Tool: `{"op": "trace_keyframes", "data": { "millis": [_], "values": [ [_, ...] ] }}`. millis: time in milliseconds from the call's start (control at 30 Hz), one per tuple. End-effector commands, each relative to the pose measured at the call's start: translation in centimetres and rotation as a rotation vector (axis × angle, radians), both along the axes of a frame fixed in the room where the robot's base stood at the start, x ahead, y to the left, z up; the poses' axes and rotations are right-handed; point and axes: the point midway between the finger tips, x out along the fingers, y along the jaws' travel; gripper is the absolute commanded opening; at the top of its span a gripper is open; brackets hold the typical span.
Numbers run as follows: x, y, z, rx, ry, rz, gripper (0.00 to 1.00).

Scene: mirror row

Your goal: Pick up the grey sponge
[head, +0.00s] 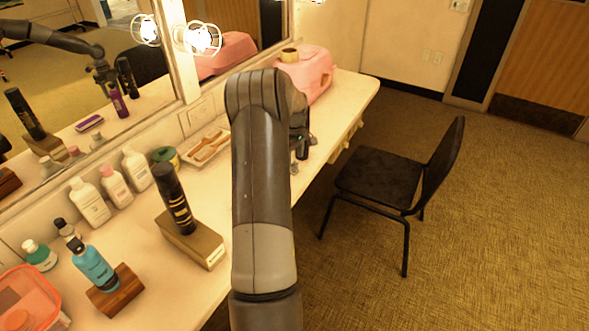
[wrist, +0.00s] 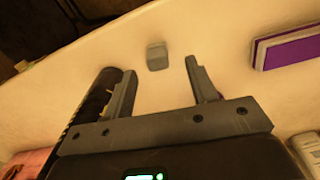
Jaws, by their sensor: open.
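A small grey block, the grey sponge (wrist: 156,57), lies on the pale counter in the wrist view. My gripper (wrist: 161,78) is open and empty, with one finger to each side of the line to the sponge. The sponge sits just beyond the fingertips, apart from both. In the head view my arm covers most of the gripper, and I cannot make out the sponge there.
A dark cylinder (wrist: 95,95) is close beside the left finger. A purple, pale-edged block (wrist: 288,49) lies to the right. In the head view, bottles stand left along the counter (head: 160,265), a pink case (head: 308,72) beyond, a black chair (head: 385,180) right.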

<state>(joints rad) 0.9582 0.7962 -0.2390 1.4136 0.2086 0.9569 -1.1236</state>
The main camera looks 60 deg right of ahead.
Motion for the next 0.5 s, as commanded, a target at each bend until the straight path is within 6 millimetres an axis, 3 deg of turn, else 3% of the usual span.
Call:
{"op": "trace_keyframes", "data": {
  "millis": [333,500],
  "values": [
    [0.1,-0.3,-4.3,0.001,0.001,0.001,0.53],
    [0.1,-0.4,-5.2,0.0,0.0,0.001,0.53]
  ]
}}
